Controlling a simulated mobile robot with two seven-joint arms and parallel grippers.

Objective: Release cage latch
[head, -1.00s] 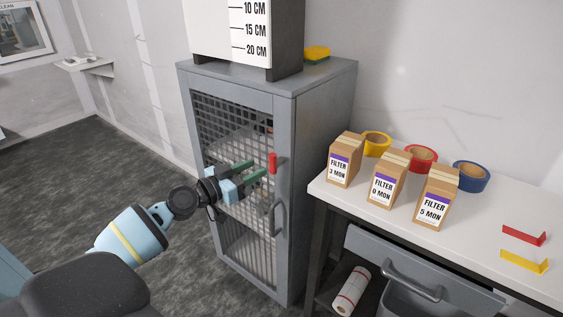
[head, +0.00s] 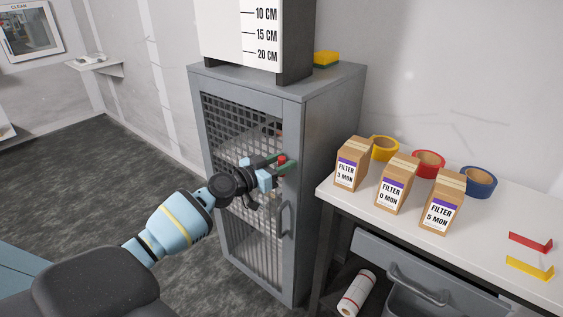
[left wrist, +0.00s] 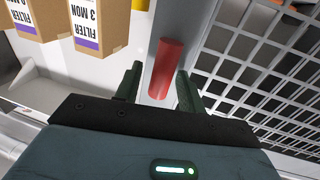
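The cage (head: 332,130) is a grey cabinet with a mesh door (head: 243,225), which looks closed. Its red latch (head: 282,157) is on the door's right edge, above a grey pull handle (head: 285,217). My left gripper (head: 286,161) is at the latch, its green fingers partly covering it. In the left wrist view the red latch (left wrist: 166,66) stands between the two spread fingers of the gripper (left wrist: 160,82), with a gap showing on both sides. Whether the latch is touched cannot be told. My right gripper is not in view.
A white bench (head: 475,242) stands right of the cage, with several filter boxes (head: 393,190), tape rolls (head: 428,163) and a drawer (head: 385,262). Floor at left is clear.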

